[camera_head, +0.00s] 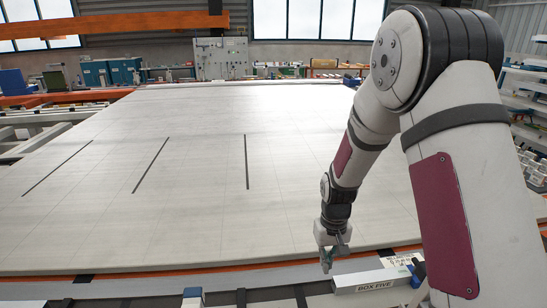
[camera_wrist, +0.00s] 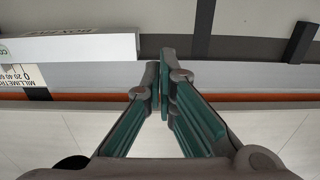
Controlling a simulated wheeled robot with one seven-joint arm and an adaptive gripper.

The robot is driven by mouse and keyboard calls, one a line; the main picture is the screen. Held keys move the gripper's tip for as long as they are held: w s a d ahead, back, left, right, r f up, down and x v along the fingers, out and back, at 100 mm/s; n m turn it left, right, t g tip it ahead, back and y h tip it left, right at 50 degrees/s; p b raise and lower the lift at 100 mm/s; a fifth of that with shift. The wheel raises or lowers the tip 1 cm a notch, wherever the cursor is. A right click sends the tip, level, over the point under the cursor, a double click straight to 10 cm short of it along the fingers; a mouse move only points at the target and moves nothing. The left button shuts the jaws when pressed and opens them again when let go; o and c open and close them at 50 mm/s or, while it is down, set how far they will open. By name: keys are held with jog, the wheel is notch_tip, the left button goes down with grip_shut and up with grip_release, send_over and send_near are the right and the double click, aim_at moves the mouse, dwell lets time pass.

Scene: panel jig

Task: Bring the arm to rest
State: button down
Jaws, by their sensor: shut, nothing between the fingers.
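My gripper (camera_head: 328,262) hangs low at the near edge of the big pale panel in the head view, with its fingers pointing down. In the wrist view my gripper (camera_wrist: 162,75) has its green-padded fingers closed together, with nothing between the tips. The arm reaches down from the upper right in the head view, bent at the elbow. The gripper is just left of a white box marked BOX FIVE (camera_head: 372,282). That box also shows at the upper left of the wrist view (camera_wrist: 85,48).
The large flat panel (camera_head: 200,225) fills the middle, with several dark strips (camera_head: 246,160) lying on it. An orange rail (camera_head: 230,267) runs along its near edge. A printed millimetre scale (camera_wrist: 28,76) shows beside the box. Cabinets (camera_head: 222,58) stand at the back.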

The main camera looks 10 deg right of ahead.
jog(key=s+r+t, duration=0.2)
jog(key=s+r, duration=0.1)
jog(key=r, duration=1)
jog(key=s+a+r+t, duration=0.1)
jog(key=s+r, duration=0.7)
jog(key=s, duration=0.3)
jog(key=s+r+t, duration=0.2)
jog(key=s+r, duration=0.6)
jog(key=s, duration=0.2)
jog(key=shift+s+a, duration=0.35)
jog(key=shift+w, duration=0.1)
